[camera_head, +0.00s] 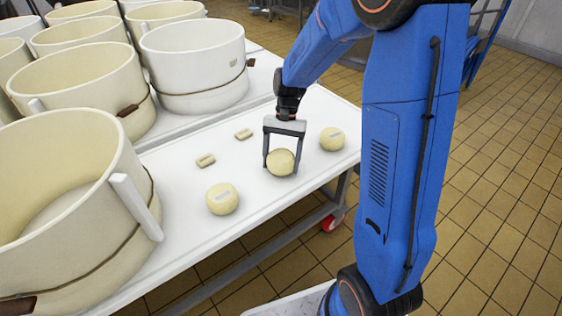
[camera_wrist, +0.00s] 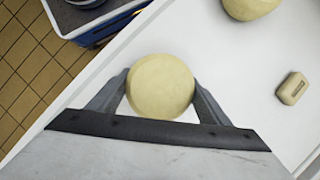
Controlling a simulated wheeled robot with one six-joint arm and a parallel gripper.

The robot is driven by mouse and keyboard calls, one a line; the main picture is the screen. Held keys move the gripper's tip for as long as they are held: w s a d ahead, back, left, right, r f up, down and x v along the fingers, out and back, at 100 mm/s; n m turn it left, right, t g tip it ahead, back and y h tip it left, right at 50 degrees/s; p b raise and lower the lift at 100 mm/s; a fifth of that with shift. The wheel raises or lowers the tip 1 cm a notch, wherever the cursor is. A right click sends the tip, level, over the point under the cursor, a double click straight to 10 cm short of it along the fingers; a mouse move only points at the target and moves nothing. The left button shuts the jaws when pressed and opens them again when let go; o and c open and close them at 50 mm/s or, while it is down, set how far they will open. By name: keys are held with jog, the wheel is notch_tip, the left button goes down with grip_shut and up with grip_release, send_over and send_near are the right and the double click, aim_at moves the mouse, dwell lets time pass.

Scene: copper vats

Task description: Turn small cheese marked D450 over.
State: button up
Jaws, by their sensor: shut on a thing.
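Three small round pale-yellow cheeses show on the white table in the head view. My gripper (camera_head: 281,166) is shut on the middle cheese (camera_head: 281,162), one finger on each side. It is at or just above the table top; I cannot tell whether it touches. In the wrist view the held cheese (camera_wrist: 160,85) shows a plain face with no label, between the fingers of my gripper (camera_wrist: 160,92). No D450 mark is legible.
Two small oblong pieces (camera_head: 205,160) (camera_head: 244,134) lie left of my gripper. Large cream moulds (camera_head: 70,215) fill the table's left side. The white table (camera_head: 180,240) has bare room between the cheeses. Its front edge is close, with tiled floor (camera_head: 480,230) beyond.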

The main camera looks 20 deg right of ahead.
jog(key=shift+f, duration=0.4)
dwell(0.7)
jog(key=o, duration=1.6)
jog(key=v, duration=1.7)
jog(key=shift+r, duration=0.25)
jog(key=s+d+n+t+h, duration=0.1)
jog(key=s+n+t, duration=0.1)
jog(key=s, duration=0.7)
jog(key=s+d+r+n+t, duration=0.1)
jog(key=s+n+t, duration=0.1)
jog(key=s, duration=0.8)
jog(key=s+d+n+t+h, duration=0.1)
jog(key=s+t, duration=0.3)
jog(key=s, duration=0.6)
jog(key=shift+d+r+n+t+h, duration=0.15)
jog(key=shift+r+n+t+h, duration=0.15)
jog(key=shift+n, duration=0.6)
